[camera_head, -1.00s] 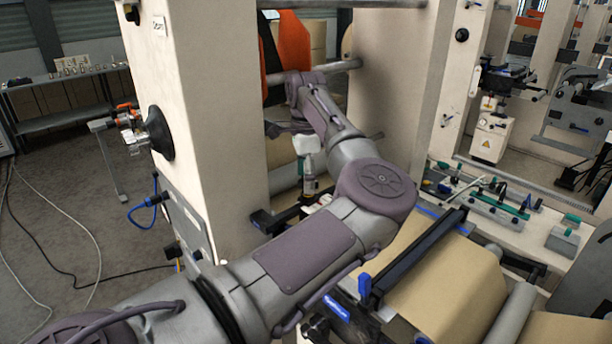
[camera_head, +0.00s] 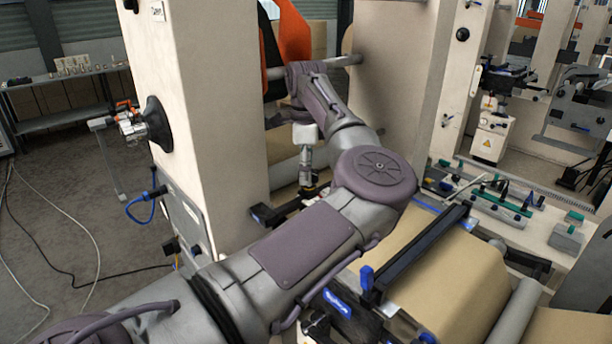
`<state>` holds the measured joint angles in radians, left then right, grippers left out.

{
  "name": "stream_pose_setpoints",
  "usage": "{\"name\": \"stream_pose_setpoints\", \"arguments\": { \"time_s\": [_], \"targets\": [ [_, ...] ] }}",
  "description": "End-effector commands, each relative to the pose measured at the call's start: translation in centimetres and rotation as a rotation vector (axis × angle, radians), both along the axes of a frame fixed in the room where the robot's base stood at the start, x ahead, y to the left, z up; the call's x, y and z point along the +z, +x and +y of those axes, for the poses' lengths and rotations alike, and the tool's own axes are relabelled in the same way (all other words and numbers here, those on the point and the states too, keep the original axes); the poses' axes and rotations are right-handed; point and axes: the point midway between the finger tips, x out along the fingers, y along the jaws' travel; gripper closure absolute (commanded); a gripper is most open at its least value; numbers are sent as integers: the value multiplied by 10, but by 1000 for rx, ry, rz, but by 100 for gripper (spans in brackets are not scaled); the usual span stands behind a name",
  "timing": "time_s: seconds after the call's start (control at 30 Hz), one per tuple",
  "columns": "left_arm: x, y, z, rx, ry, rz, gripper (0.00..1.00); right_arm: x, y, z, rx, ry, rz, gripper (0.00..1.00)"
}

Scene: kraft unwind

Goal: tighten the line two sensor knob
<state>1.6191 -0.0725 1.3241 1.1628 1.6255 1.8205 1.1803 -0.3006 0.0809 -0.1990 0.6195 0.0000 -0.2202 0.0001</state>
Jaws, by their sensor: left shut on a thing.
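My left arm comes in from the lower left and bends over the machine, so that its gripper (camera_head: 309,190) points down at the rear dark bar (camera_head: 272,214) beside the cream column. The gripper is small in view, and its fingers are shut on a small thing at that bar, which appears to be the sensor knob. The knob itself is hidden by the fingers. My right gripper is not in view.
The cream column (camera_head: 205,110) stands close left of the gripper, with a black round fitting (camera_head: 157,125) on its side. The brown paper web (camera_head: 450,285) runs at the lower right. A bench with green-ended parts (camera_head: 490,205) is at right. Cables lie on the left floor.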

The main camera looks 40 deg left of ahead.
Motion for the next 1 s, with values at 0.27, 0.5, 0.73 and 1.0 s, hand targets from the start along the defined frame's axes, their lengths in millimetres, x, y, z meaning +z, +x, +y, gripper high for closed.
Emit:
{"name": "stream_pose_setpoints", "arguments": {
  "time_s": [0.27,0.5,0.73,1.0],
  "targets": [
    [-1,2,2,-262,2,-6,84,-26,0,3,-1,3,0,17],
    [1,4,2,-491,4,-7,84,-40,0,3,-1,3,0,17],
    [2,5,2,-710,7,-8,84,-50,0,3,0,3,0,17],
    [3,7,3,-964,10,-6,84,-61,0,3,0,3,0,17]
  ]
}}
